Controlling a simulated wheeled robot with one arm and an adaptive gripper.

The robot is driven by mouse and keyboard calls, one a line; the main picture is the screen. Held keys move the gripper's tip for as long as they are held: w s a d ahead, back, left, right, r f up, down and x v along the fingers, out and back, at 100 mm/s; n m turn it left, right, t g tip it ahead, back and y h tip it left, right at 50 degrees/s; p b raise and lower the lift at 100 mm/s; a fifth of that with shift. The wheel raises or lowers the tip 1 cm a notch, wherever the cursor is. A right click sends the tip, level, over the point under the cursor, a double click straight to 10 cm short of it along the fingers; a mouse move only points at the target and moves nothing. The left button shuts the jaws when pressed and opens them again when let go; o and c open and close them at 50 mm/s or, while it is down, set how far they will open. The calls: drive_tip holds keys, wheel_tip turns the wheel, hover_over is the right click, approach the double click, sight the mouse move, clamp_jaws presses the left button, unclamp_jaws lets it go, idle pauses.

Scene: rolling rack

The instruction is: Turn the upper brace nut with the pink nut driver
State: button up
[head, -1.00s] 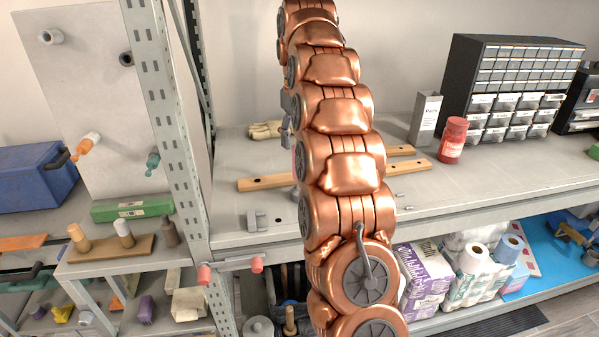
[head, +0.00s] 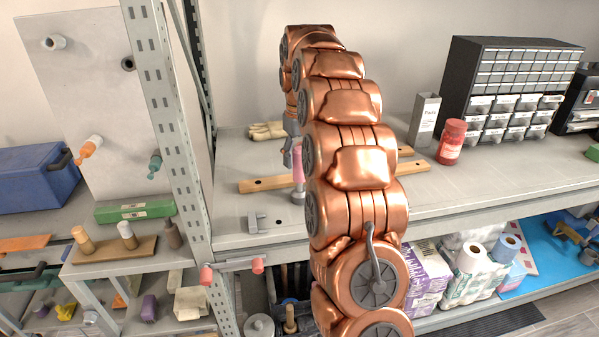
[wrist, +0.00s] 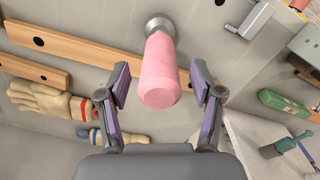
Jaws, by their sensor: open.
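The pink nut driver (head: 298,168) stands upright on the rack's upper shelf, its grey socket end down. In the wrist view its pink handle (wrist: 160,75) lies between the two spread fingers of my gripper (wrist: 160,92), with a gap on each side. In the head view my gripper (head: 290,148) is just above and behind the driver, partly hidden by my copper arm. I cannot tell whether either is the upper brace nut.
Wooden bars (head: 265,184) and gloves (head: 266,131) lie close to the driver. A grey clamp-like piece (head: 258,222) is near the shelf's front edge. A rack post (head: 160,120) stands left. A red jar (head: 451,142) stands right; the shelf front there is clear.

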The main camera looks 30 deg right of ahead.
clamp_jaws()
idle(0.5)
